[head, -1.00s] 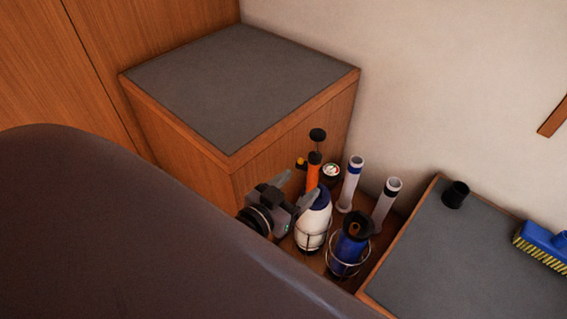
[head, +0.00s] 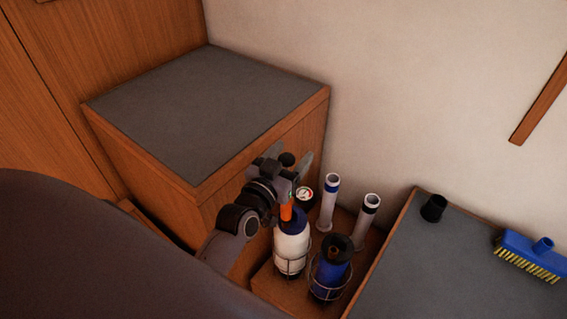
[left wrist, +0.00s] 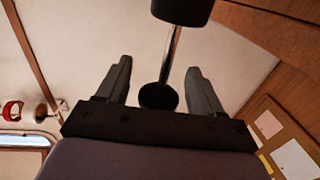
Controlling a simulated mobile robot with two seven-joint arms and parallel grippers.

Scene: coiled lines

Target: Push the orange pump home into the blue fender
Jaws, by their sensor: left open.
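The orange pump (head: 286,212) stands upright, its barrel just above the blue top of a white fender (head: 291,245); I cannot tell whether it is inside or behind it. A blue fender (head: 331,270) with a dark top stands to the right in a wire holder. My left gripper (head: 290,163) is open at the pump's upper part and hides some of it. In the left wrist view a metal rod (left wrist: 172,58) with black ends shows between the open fingers (left wrist: 160,85), apparently touching neither. My right gripper is out of view.
A gauge (head: 304,195) and two pale tubes (head: 329,203) stand close behind the fenders. A grey-topped wooden box (head: 205,110) rises to the left. A grey-topped bench (head: 450,270) at right holds a black cup (head: 433,208) and a blue brush (head: 530,255).

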